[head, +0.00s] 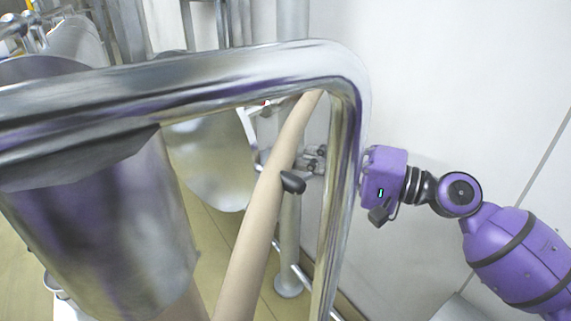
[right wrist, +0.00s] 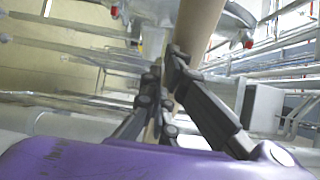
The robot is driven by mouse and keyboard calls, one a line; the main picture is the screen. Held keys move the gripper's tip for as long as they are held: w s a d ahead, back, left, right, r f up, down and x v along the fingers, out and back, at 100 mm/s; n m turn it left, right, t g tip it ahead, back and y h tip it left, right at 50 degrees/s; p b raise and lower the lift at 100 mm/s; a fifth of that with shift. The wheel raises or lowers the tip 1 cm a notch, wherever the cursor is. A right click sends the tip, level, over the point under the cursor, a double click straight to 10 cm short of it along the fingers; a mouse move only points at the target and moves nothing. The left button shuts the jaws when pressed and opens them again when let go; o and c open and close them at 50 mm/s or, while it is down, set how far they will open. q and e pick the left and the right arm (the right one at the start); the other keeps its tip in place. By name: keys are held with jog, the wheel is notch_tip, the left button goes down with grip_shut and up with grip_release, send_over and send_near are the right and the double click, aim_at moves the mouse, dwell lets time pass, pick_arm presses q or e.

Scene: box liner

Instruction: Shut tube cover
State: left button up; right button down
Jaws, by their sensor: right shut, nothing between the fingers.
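My right gripper (head: 314,159) reaches in from the right behind the shiny metal frame and is shut with nothing in it. In the right wrist view its black fingers (right wrist: 165,70) are close together beside the tan hose (right wrist: 197,30). In the head view the hose (head: 262,230) runs just left of the fingertips; I cannot tell if they touch. A rounded metal plate (head: 208,165), possibly the tube cover, stands left of the hose, apart from the gripper. Its lower edge shows, and the frame hides its top. My left gripper is not in view.
The thick bent metal frame (head: 345,130) crosses in front of my right gripper. A large metal cylinder (head: 100,220) fills the left. A plain white wall (head: 470,80) is at right.

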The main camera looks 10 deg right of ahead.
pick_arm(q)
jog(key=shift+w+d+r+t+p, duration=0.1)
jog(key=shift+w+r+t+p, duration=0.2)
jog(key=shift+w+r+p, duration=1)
pick_arm(e)
jog(key=shift+s+a, duration=0.2)
jog(key=shift+a, duration=1.2)
jog(key=shift+s+a, duration=0.2)
jog(key=shift+a, duration=1.15)
